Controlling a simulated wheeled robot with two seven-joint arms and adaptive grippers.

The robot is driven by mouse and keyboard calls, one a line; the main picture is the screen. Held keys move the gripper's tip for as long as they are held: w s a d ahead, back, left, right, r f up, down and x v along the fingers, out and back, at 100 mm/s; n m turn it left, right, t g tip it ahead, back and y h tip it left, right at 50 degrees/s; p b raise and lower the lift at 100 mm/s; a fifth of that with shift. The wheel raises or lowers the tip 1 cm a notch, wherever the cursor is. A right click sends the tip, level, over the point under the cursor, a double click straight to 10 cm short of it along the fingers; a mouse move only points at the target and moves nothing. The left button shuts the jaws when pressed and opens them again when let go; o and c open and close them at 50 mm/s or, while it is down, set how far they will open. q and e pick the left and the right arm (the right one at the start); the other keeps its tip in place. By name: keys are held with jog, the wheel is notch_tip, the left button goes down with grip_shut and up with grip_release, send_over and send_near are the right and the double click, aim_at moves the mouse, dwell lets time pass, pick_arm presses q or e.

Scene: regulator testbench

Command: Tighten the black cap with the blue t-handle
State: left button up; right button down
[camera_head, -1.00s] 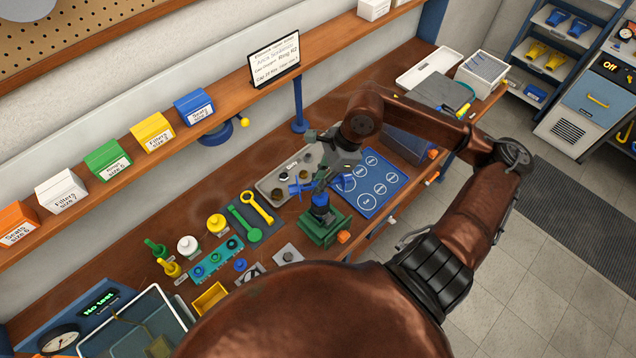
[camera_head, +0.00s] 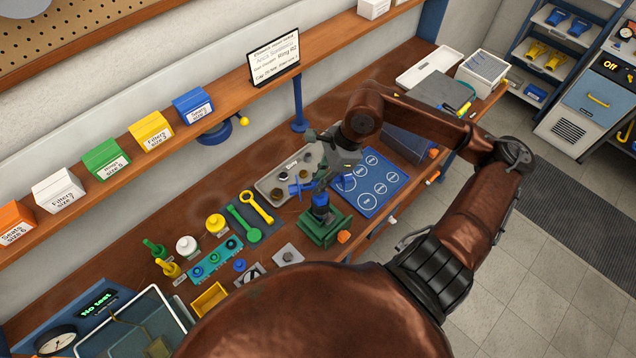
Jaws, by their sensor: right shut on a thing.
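My right gripper (camera_head: 325,172) is above the green vise-like fixture, shut on the blue t-handle (camera_head: 318,186). The handle stands over a blue body (camera_head: 320,205) held in the green fixture (camera_head: 322,232). The black cap cannot be made out under the handle and fingers. My left gripper is not in view.
A grey tray (camera_head: 268,187) with round parts lies left of the fixture, and a blue mat with white circles (camera_head: 373,187) lies right. Yellow and green wrenches (camera_head: 256,207) and a teal strip (camera_head: 213,260) lie further left. A shelf with coloured boxes (camera_head: 105,160) runs behind.

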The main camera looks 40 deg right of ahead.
dwell(0.7)
jog(key=shift+f+m+b, duration=0.1)
jog(key=shift+m+b, duration=0.3)
jog(key=shift+m, duration=0.3)
jog(key=shift+h, duration=0.3)
jog(key=shift+m+t+b, duration=0.4)
jog(key=shift+m+b, duration=0.2)
jog(key=shift+m, duration=0.2)
jog(key=shift+w, duration=0.1)
jog(key=shift+m+t+h+b, duration=0.3)
jog(key=shift+m+b, duration=0.2)
jog(key=shift+m, duration=0.3)
jog(key=shift+m, duration=0.3)
